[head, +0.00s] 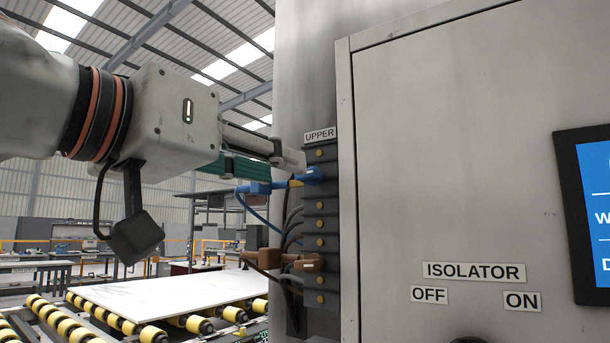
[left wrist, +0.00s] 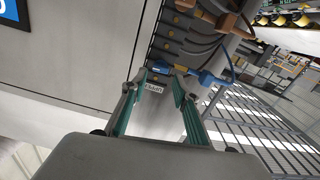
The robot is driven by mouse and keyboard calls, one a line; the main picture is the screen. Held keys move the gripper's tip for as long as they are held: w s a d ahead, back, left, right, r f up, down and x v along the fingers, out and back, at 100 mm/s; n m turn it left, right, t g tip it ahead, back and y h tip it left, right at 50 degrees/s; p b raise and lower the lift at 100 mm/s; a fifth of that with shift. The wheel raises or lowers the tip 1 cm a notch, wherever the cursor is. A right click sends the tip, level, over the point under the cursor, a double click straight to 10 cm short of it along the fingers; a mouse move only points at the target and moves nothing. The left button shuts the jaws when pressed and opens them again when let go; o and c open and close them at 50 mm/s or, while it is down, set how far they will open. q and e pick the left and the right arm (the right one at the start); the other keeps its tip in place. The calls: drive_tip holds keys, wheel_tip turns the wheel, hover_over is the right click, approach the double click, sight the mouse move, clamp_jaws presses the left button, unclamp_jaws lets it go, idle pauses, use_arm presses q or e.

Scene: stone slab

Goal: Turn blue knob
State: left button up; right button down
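A blue fitting (head: 314,176) sits near the top of the dark terminal strip (head: 321,220), under the UPPER label (head: 320,134). A blue cable plug (head: 258,188) stands out to its left. I cannot tell if either blue part is a knob that turns. My left gripper (head: 287,163) is just above and left of the fitting, close to the strip. In the left wrist view, the gripper (left wrist: 161,77) has its green-padded fingers apart, with the UPPER label between them and the blue fitting (left wrist: 160,68) just beyond the tips. Contact is unclear. My right gripper is not in view.
A large grey cabinet (head: 450,150) with an ISOLATOR label (head: 474,272) and a screen (head: 592,215) fills the right. Brown plugs (head: 300,264) and dark cables stick out lower on the strip. A white slab (head: 165,300) lies on yellow rollers behind.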

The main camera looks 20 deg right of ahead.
sight(312, 176)
use_arm(q)
drive_tip(key=x, duration=0.5)
drive_tip(key=p+x, duration=0.1)
drive_tip(key=x, duration=0.1)
drive_tip(key=shift+w+d+r, duration=0.2)
drive_tip(key=shift+w+r, duration=0.1)
drive_tip(key=shift+c, duration=0.3)
clamp_jaws()
